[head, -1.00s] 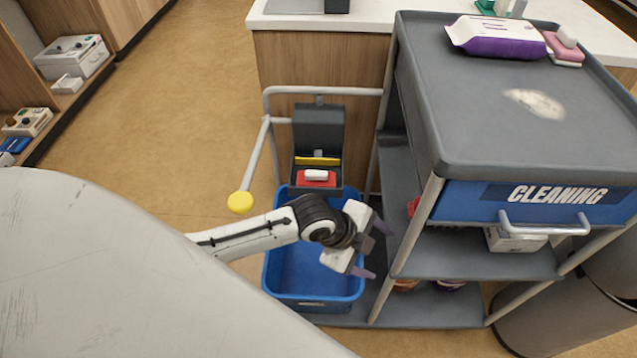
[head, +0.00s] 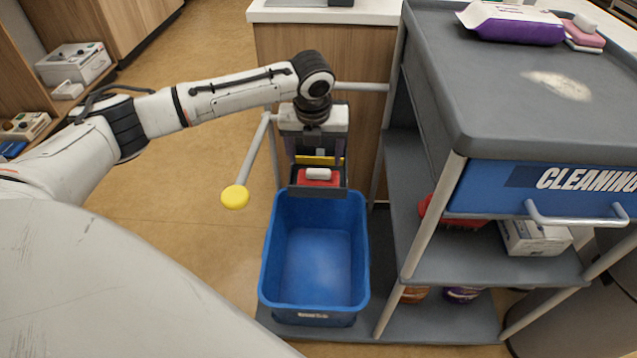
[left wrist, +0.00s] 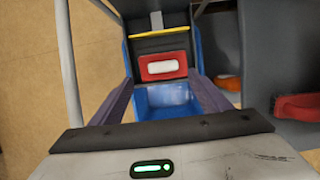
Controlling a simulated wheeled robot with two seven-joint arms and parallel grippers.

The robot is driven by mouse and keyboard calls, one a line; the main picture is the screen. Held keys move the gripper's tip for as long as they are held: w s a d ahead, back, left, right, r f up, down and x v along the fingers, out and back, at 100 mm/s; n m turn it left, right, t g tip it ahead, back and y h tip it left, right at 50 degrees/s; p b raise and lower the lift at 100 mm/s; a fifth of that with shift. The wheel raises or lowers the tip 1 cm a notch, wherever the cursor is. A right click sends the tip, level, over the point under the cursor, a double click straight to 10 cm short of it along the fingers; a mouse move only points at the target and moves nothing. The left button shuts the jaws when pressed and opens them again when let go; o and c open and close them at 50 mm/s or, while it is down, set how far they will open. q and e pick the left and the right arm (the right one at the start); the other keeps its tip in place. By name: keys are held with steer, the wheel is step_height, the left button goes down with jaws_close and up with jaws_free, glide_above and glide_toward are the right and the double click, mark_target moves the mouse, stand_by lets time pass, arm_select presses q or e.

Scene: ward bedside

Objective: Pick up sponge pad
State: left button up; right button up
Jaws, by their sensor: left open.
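A red pad with a white block on its face (head: 319,176) sits in the dark wringer (head: 318,191) at the back of the blue bucket; I take it for the sponge pad. It also shows in the left wrist view (left wrist: 162,67), centred ahead of the jaws. My left gripper (head: 316,160) points down over the wringer, its fingers apart. In the left wrist view my left gripper (left wrist: 160,86) is open and empty, with a purple-grey finger on either side of the line to the pad. I cannot tell the remaining gap. My right gripper is out of view.
The grey cleaning cart (head: 500,130) stands close on the right, with a wipes pack (head: 512,22) and a pink sponge-like block (head: 583,38) on top. A yellow-tipped rail (head: 235,196) is left of the wringer. The blue bucket (head: 313,315) is open in front.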

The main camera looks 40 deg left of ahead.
mark_target(318, 171)
arm_select(q)
steer(key=x, duration=0.2)
steer(key=b+x, duration=0.1)
steer(key=x, duration=0.1)
steer(key=b+x, duration=0.1)
steer(key=x, duration=0.1)
steer(key=shift+w+d, duration=0.15)
steer(key=shift+w, duration=0.2)
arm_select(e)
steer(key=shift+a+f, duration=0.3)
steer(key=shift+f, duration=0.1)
arm_select(q)
steer(key=shift+c, duration=0.2)
steer(key=c, duration=1.4)
steer(key=shift+r+p, duration=1.45)
steer(key=shift+r, duration=3.6)
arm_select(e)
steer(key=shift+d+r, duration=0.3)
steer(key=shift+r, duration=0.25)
